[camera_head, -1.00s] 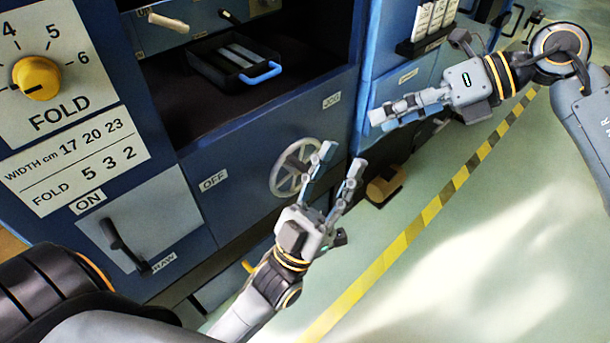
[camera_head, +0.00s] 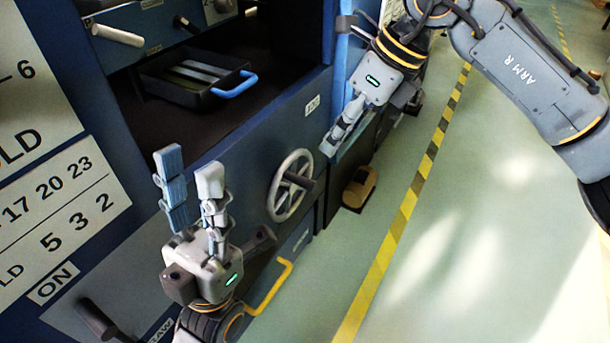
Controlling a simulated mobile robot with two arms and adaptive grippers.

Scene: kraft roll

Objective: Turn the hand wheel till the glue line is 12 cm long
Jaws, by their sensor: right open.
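The hand wheel (camera_head: 289,187) is a pale spoked wheel with a dark knob, on the blue front panel of the machine. My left gripper (camera_head: 189,166) is to the left of the wheel, fingers up and apart, empty and not touching it. My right gripper (camera_head: 332,145) is above and right of the wheel, pointing down toward it, with a gap between them. Its fingers overlap in this view, and it holds nothing visible. I see no glue line; any glue line is out of view or too small to tell.
A dark tray (camera_head: 166,82) with a blue handle sits in the open bay. A dark lever (camera_head: 98,318) is under the ON label (camera_head: 53,283). A yellow bar handle (camera_head: 272,288) is low on the machine. A brown object (camera_head: 359,188) stands beside it. The floor right is clear.

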